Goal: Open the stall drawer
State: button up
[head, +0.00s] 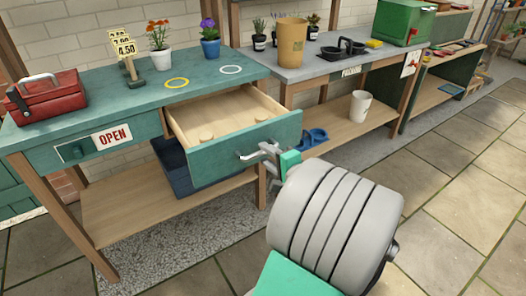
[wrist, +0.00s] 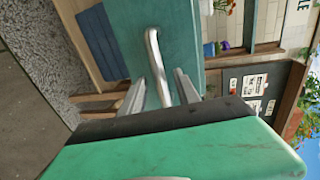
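The teal stall drawer (head: 245,148) is pulled well out from under the tabletop, and its pale wooden inside shows. Two small round wooden pieces lie in it. Its metal bar handle (head: 250,154) is on the front face. My gripper (head: 268,150) is at the right part of this handle. In the wrist view the handle (wrist: 155,60) runs between the two fingers of my gripper (wrist: 160,82), with a small gap on each side. The fingers look open around the bar. The drawer front (wrist: 185,25) fills the upper middle of that view.
The teal stall table (head: 120,85) bears a red toolbox (head: 48,98), price signs and two potted flowers. A dark blue crate (head: 175,165) stands on its lower shelf. A grey potting bench (head: 330,65) stands to the right. The paved floor on the right is clear.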

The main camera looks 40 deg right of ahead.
jog(key=v, duration=0.5)
jog(key=shift+p, duration=0.35)
